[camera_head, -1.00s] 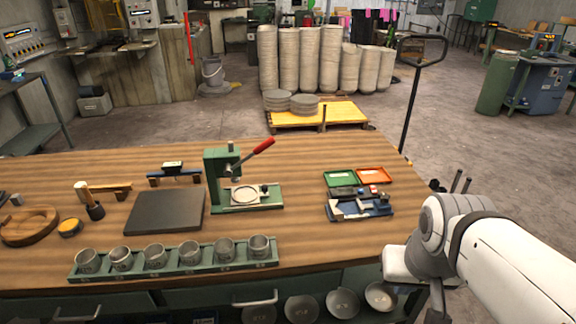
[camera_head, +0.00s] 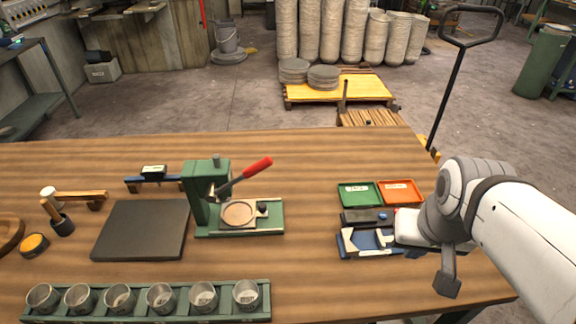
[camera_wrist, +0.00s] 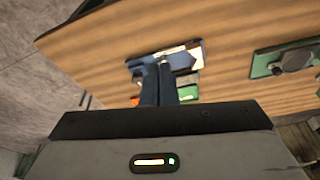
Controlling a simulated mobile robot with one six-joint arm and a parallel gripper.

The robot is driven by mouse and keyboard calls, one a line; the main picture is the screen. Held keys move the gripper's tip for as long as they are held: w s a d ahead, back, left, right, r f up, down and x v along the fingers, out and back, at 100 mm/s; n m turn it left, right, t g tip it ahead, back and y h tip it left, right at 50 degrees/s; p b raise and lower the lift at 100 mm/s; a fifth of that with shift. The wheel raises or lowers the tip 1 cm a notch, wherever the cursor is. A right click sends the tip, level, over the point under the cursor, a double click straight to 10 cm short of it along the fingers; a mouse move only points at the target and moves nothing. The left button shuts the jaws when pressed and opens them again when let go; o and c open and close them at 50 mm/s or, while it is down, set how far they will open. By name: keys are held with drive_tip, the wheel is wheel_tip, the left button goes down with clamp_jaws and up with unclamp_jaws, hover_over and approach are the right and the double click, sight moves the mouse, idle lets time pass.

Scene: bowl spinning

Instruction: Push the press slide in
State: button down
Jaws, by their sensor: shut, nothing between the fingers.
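The green press (camera_head: 200,195) with a red-tipped lever (camera_head: 257,167) stands mid-table in the head view. Its slide, with a round plate (camera_head: 238,213) and a small dark knob (camera_head: 262,208), sits low at the front of the press over the green base. How far out the slide sits is hard to tell. Part of the press base (camera_wrist: 285,57) shows at the right of the wrist view. My gripper (camera_wrist: 164,68) is shut and empty in the wrist view, with its fingers in front of the blue tray. It is well apart from the press.
A blue tray of tools (camera_head: 360,246), a green tray (camera_head: 359,194) and an orange tray (camera_head: 401,191) lie right of the press. A dark slab (camera_head: 142,230) lies left. A rack of several cups (camera_head: 150,300) runs along the front. Bare wood separates the press from the trays.

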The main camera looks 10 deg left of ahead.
sight(244, 211)
drive_tip(key=shift+s+a, duration=0.1)
drive_tip(key=w+a+f+m+g+y+b, duration=0.1)
drive_tip(key=w+a+f+m+g+y, duration=0.15)
drive_tip(key=w+a+f+m, duration=0.3)
drive_tip(key=w+a+f+m+g+y+b, duration=0.1)
drive_tip(key=w+a+f+m+y, duration=0.15)
drive_tip(key=w+a+m, duration=0.4)
drive_tip(key=w+a+f+m+g+y+b, duration=0.1)
drive_tip(key=w+a+f+m+g+y, duration=0.2)
drive_tip(key=w+a, duration=0.45)
drive_tip(key=shift+t+y, duration=0.3)
drive_tip(key=shift+t, duration=0.25)
drive_tip(key=p+x, duration=0.1)
drive_tip(key=x, duration=0.9)
drive_tip(key=a, duration=0.3)
drive_tip(key=shift+s+a+f+p, duration=0.25)
drive_tip(key=shift+s+p, duration=0.15)
drive_tip(key=shift+a, duration=0.45)
